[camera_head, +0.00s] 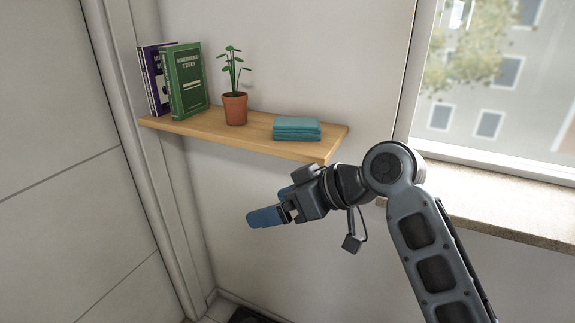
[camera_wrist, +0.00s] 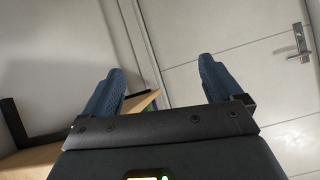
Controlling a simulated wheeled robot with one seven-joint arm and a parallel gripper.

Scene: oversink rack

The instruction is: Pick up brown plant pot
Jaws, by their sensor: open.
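The brown plant pot (camera_head: 235,109) stands upright on the wooden wall shelf (camera_head: 262,138), with a thin green plant growing from it. The pot does not show in the wrist view.
A green book (camera_head: 188,82) and a purple book (camera_head: 156,80) stand at the shelf's left end. A window sill (camera_head: 500,212) is at right. A door handle (camera_wrist: 300,42) shows in the wrist view.

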